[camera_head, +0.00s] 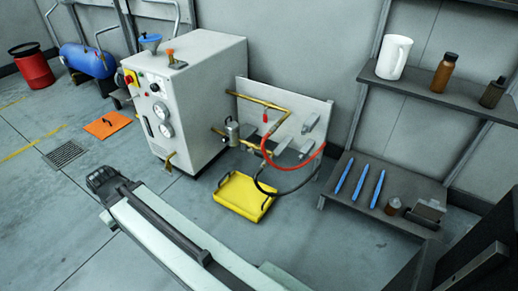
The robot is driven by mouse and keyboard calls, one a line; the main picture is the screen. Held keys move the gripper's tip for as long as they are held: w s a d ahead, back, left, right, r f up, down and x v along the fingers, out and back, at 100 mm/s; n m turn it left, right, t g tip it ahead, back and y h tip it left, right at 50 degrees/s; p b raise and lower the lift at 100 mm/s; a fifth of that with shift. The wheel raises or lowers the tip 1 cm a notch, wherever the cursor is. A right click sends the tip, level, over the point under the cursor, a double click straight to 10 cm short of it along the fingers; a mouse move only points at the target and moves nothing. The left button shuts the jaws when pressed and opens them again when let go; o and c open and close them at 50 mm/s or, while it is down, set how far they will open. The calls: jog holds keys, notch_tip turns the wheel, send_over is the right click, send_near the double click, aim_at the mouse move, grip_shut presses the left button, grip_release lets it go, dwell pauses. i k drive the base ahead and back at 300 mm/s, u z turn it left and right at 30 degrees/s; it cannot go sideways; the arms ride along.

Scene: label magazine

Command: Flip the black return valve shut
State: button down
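The machine is a pale grey cabinet (200,95) with brass pipes running right to a light panel (318,108). A small red handle (265,116) hangs at the upper pipe (262,102). A small dark part (251,149) on the lower pipe may be the black return valve; its handle angle is too small to tell. A red hose (290,166) and a black hose (290,191) loop below the panel. My arm crosses the lower left, well apart from the pipes. Its dark end (105,181) shows, but the fingers cannot be made out.
A yellow tray (243,197) lies on the floor below the hoses. Shelves at the right hold a white jug (394,57), bottles and blue pens (361,182). A blue tank (88,60), red drum (33,69) and orange plate (107,124) stand left.

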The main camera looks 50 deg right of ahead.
aim_at(257, 154)
jog(key=z, duration=0.05)
jog(key=i, duration=0.95)
jog(key=u, duration=0.05)
